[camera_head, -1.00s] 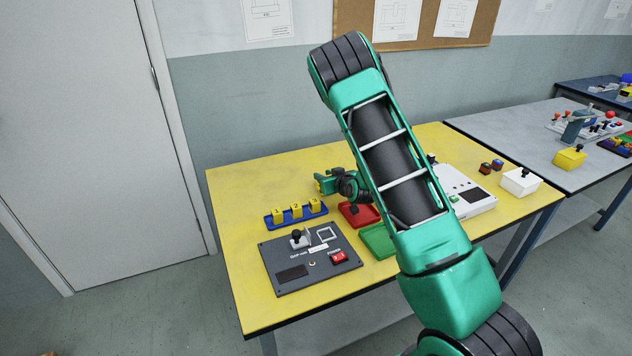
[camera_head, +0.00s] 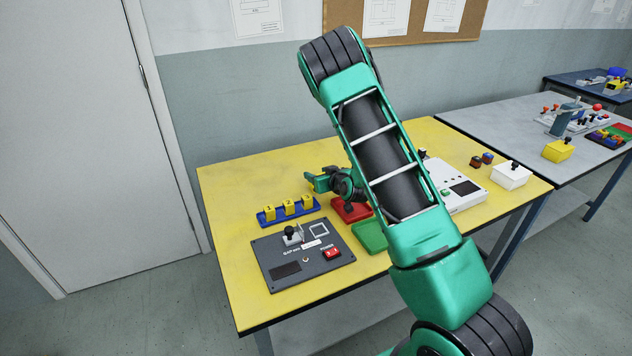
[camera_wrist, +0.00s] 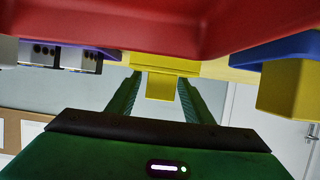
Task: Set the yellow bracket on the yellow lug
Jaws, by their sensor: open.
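My gripper (camera_wrist: 160,100) is open, its two green fingers on either side of a yellow piece with a wider flange (camera_wrist: 160,84) in the wrist view. I cannot tell whether this piece is the bracket or the lug, or whether the fingers touch it. In the head view my gripper (camera_head: 316,181) is low over the yellow table, just behind the red tray, and its fingertips are too small to make out. The yellow bracket and yellow lug cannot be told apart with certainty in the head view.
A red tray (camera_head: 350,210) lies close to my gripper, with a green tray (camera_head: 369,237) in front. A blue rack (camera_head: 268,218) holds numbered yellow blocks. A dark panel (camera_head: 290,270) and a white device (camera_head: 462,198) flank the trays. The table's left side is clear.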

